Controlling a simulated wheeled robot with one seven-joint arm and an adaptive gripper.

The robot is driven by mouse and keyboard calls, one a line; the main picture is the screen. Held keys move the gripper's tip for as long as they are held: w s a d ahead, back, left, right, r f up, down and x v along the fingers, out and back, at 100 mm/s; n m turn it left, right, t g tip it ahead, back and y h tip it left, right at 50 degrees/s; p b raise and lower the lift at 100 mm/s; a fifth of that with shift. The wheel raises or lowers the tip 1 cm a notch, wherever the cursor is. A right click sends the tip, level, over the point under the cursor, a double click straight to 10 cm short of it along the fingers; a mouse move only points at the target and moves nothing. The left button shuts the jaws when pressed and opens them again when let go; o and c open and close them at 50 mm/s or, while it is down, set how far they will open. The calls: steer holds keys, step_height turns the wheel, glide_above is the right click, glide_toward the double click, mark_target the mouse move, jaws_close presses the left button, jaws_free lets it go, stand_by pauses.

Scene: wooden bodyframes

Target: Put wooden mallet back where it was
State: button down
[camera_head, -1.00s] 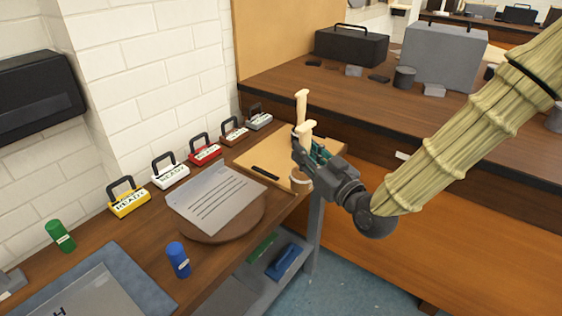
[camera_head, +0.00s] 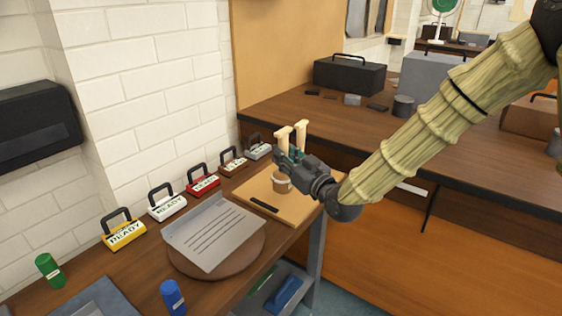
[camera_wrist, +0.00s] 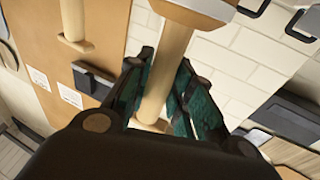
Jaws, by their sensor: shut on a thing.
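The wooden mallet (camera_head: 281,184) is held upright in the head view, its pale handle up and its round, white-rimmed head below my fingers. My gripper (camera_head: 290,158) is shut around the handle. In the wrist view my fingers (camera_wrist: 160,95) close on the pale handle (camera_wrist: 175,55), and part of the head (camera_wrist: 200,8) shows at the top edge. The mallet head is over the tan board (camera_head: 262,192) on the bench; I cannot tell whether it touches. A second pale handle (camera_head: 300,130) stands just behind, partly hidden; it also shows in the wrist view (camera_wrist: 72,20).
A dark bar (camera_head: 264,206) lies on the board. Several padlock-shaped blocks, such as a red one (camera_head: 203,182), line the wall. A second bench (camera_head: 440,135) stands behind my arm.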

steer(key=shift+w+a+f, duration=0.1)
steer(key=shift+w+a, duration=0.15)
steer(key=shift+w, duration=0.55)
steer(key=shift+w+a+f, duration=0.1)
steer(key=shift+w+a, duration=0.15)
steer(key=shift+w, duration=0.5)
steer(key=shift+s+f, duration=0.1)
steer(key=shift+f, duration=1.6)
steer(key=shift+f, duration=0.15)
steer(key=c, duration=1.3)
jaws_free()
steer(key=shift+o, duration=0.2)
steer(key=shift+r, duration=0.25)
steer(key=v, duration=1.2)
steer(key=shift+b, duration=0.3)
